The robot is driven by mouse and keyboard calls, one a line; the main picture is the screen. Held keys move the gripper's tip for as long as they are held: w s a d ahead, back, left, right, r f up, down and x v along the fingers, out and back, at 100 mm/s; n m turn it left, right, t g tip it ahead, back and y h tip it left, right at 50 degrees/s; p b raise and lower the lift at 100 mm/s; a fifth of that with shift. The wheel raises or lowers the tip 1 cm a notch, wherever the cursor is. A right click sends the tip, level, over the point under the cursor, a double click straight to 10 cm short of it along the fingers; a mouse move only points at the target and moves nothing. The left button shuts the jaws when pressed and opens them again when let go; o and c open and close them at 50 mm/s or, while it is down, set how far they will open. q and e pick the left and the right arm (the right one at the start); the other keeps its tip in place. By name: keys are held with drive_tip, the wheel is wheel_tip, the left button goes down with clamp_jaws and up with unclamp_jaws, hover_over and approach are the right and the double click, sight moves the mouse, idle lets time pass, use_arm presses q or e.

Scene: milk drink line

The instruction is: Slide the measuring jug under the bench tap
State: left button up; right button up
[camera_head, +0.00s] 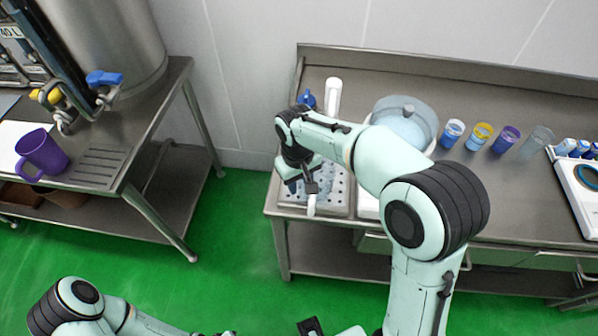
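A clear, pale-blue vessel, which looks like the measuring jug (325,178), stands on the perforated drip tray (340,205) at the left end of the right bench. My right gripper and forearm hide much of it. A white piece (311,205), perhaps its handle, sticks out toward the front. My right gripper (311,188) is right at this piece; whether its fingers are shut on it is too small to tell. The bench tap (333,93), a white upright with a blue part beside it, stands behind the tray. My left arm is low at the left, its gripper barely showing at the bottom edge.
A domed clear container (408,115) stands right of the tap, then several cups (480,135) and a white device (580,190). A purple jug (42,153) stands on the left steel table (140,140) below a blue-handled valve (103,80). Green floor separates the tables.

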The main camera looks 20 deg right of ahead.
drive_tip(key=shift+f, duration=0.6)
clamp_jaws()
drive_tip(key=shift+w+d, duration=0.1)
